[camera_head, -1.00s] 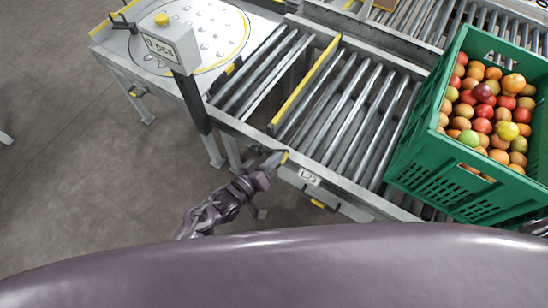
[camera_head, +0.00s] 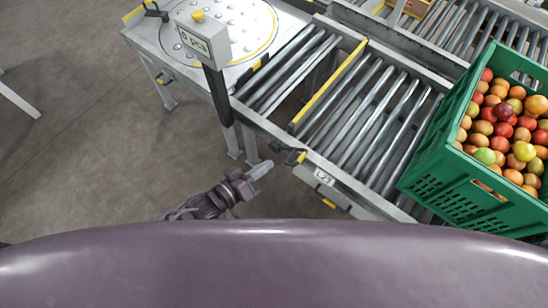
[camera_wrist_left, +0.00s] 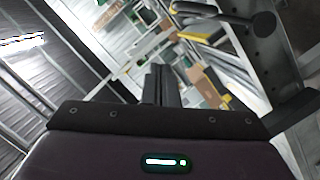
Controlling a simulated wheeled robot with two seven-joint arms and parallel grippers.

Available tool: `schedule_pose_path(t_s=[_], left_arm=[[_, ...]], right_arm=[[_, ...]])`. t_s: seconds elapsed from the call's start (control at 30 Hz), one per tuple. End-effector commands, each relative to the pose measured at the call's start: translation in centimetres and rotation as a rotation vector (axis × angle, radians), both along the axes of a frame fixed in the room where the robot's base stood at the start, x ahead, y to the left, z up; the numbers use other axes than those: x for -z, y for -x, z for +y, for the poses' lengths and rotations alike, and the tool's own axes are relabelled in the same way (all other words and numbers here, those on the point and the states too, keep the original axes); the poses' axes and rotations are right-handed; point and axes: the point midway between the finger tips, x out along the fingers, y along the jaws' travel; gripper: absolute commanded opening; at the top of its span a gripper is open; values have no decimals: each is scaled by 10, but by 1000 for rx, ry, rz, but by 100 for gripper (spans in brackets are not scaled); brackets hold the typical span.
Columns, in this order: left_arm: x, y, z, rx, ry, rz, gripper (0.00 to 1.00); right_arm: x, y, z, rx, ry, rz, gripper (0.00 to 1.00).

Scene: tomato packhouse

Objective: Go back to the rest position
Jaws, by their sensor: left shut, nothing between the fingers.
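My left gripper (camera_head: 262,170) is low in the middle of the head view, just in front of the conveyor's front rail, over the floor. Its fingers are shut and empty. In the left wrist view the closed fingers (camera_wrist_left: 160,85) show in the middle, pointing away into the hall. My right gripper is not in the head view.
A roller conveyor (camera_head: 322,160) runs close in front of the left gripper. A green crate (camera_head: 468,187) full of tomatoes stands on it at right. A counter display (camera_head: 203,42) stands by a round table (camera_head: 262,48). Grey floor (camera_head: 70,150) is free at left.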

Motion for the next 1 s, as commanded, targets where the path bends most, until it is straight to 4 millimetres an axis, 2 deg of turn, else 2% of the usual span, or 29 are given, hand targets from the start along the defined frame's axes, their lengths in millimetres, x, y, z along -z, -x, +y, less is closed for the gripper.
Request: schedule_pose_path(t_s=[0.63,0.73,0.77,0.87,0.97,1.0], left_arm=[[-2,3,4,-1,0,-2,0],[3,2,6,-7,-10,3,0],[8,2,8,-13,-21,8,0],[39,1,22,-48,-101,38,0],[95,6,50,-99,-248,100,0],[122,12,63,-117,-320,132,0]], right_arm=[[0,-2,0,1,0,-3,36],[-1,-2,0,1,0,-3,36],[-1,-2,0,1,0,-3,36],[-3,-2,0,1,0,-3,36],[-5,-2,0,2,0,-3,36],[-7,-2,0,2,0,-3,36]])
